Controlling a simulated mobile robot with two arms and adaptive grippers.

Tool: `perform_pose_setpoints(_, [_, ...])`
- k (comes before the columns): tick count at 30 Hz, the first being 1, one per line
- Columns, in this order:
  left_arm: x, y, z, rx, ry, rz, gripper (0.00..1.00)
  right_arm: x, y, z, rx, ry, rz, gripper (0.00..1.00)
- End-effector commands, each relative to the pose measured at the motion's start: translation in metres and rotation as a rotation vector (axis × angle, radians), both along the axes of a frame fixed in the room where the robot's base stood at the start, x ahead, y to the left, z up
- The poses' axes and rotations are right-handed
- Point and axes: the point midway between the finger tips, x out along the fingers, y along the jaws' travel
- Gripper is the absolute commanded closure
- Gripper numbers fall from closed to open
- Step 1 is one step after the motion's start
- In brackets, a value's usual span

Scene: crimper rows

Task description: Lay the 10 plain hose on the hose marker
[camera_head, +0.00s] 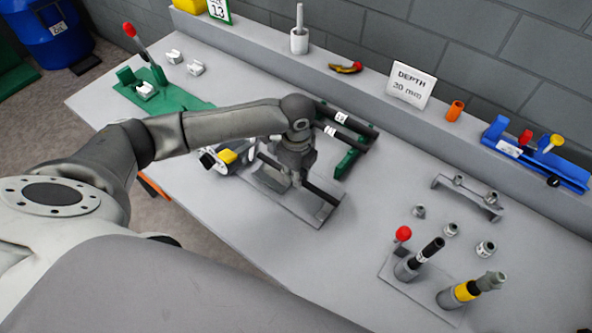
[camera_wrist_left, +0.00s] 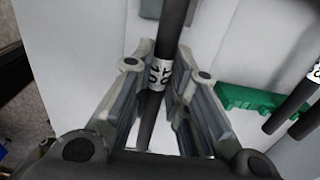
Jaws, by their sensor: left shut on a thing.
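My left gripper (camera_head: 297,180) is shut on a black hose (camera_head: 324,193). In the left wrist view the hose (camera_wrist_left: 172,35) runs between the fingers (camera_wrist_left: 158,98), with a white label reading 10 and a further letter. The gripper hides the hose's middle. My right gripper is in neither view.
A green rack (camera_head: 347,163) with two labelled black hoses (camera_head: 352,124) stands just behind the gripper. A green crimping fixture (camera_head: 165,103) is at back left. At right are a stand with a red knob (camera_head: 403,234) and loose fittings (camera_head: 486,248). The front middle table is clear.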

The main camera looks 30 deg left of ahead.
Motion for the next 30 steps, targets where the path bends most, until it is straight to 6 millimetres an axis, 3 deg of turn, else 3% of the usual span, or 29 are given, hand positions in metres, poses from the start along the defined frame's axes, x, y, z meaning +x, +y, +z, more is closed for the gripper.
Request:
perform_pose_setpoints(18, [0.000, 0.000, -0.057, 0.000, -0.001, 0.001, 1.00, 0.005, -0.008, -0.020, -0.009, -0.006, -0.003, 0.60])
perform_pose_setpoints(30, [0.000, 0.000, -0.065, 0.000, -0.001, 0.000, 1.00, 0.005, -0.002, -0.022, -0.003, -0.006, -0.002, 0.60])
